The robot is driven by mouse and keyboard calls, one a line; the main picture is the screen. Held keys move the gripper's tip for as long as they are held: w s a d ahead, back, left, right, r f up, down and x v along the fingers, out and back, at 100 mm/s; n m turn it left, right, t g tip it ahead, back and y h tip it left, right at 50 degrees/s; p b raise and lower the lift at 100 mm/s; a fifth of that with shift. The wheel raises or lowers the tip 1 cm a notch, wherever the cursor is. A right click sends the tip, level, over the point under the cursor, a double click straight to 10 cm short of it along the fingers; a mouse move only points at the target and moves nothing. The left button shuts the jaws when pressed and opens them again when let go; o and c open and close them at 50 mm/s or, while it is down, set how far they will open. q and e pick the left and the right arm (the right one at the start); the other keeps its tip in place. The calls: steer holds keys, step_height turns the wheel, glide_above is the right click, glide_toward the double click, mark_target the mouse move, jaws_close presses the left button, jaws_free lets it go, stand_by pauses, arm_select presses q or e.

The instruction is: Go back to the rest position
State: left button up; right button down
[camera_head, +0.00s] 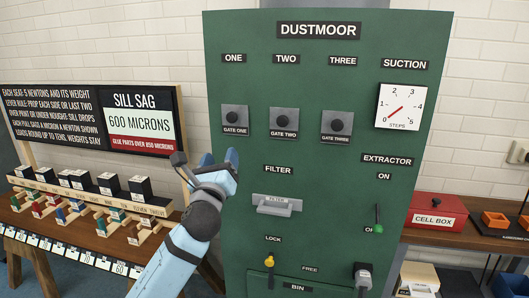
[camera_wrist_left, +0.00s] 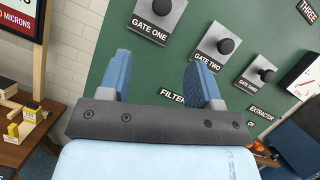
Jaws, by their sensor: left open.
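My left gripper (camera_head: 220,160) is raised in front of the green Dustmoor panel (camera_head: 315,85), left of the FILTER label. Its two blue fingers stand apart with nothing between them, as the left wrist view (camera_wrist_left: 157,75) also shows. The fingers appear below the GATE ONE plate (camera_head: 235,120) in the head view. Whether they touch the panel is unclear, but no knob or handle is between them. My right gripper is in neither view.
A bench with weights and a Sill Sag board (camera_head: 142,115) stands left. A red cell box (camera_head: 434,215) sits right.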

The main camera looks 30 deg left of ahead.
arm_select(q)
steer(key=s+d+f+n+g+h+p, duration=0.2)
steer(key=s+d+f+n+h, duration=0.15)
steer(key=f, duration=0.75)
steer(key=s+d+f+n+g+h+p, duration=0.25)
steer(key=d+f+n, duration=0.25)
steer(key=f, duration=0.6)
steer(key=s+d+f+n+g+h+p, duration=0.1)
steer(key=s+d+f+n+g+h, duration=0.1)
steer(key=s+d+f+n, duration=0.3)
steer(key=s+d+f+n+g+h+p, duration=0.1)
steer(key=s+d+f+n+g+h, duration=0.2)
steer(key=s+f+n, duration=0.8)
steer(key=s+d+f, duration=0.2)
steer(key=s, duration=0.2)
steer(key=shift+s+d, duration=0.15)
steer(key=shift+d, duration=0.15)
steer(key=shift+n, duration=0.25)
steer(key=shift+c, duration=0.2)
